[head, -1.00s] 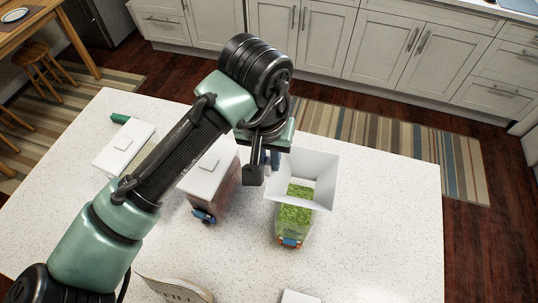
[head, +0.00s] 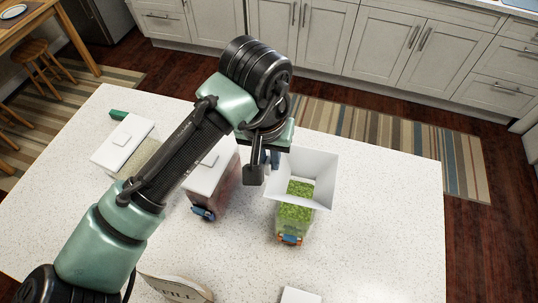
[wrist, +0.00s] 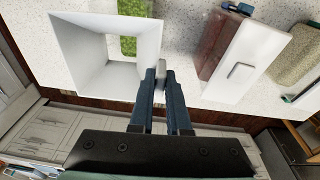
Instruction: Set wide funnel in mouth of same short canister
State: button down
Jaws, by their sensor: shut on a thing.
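The wide funnel (head: 317,166) is white, square and flared. My gripper (wrist: 160,85) is shut on the tab at its side. The funnel is held at the short canister (head: 295,219), which is clear with green contents and an orange and blue clip on its front. Green contents show through the funnel's opening in the head view. In the wrist view the funnel (wrist: 70,55) is on the left and green (wrist: 128,46) shows in part of its opening, off centre. I cannot tell whether the funnel touches the canister's rim.
A white-lidded canister with reddish contents (head: 222,190) stands close left of the green one. Another white-lidded canister (head: 118,150) stands farther left. A sack (head: 175,288) and a white block (head: 300,296) are at the front. The counter's right side is clear.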

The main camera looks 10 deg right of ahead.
jog(key=shift+f+b, duration=0.3)
jog(key=shift+f, duration=0.3)
jog(key=shift+c, duration=1.2)
grip_release()
jog(key=shift+r, duration=0.15)
jog(key=shift+s+a+r+p, duration=0.1)
jog(key=shift+s+r+p, duration=0.05)
jog(key=shift+r+p, duration=0.95)
jog(key=shift+s+a+r+p, duration=0.1)
jog(key=shift+s+r+p, duration=0.05)
jog(key=shift+r+p, duration=0.95)
jog(key=shift+s+a+r+p, duration=0.1)
jog(key=shift+s+r+p, duration=0.05)
jog(key=shift+r+p, duration=0.95)
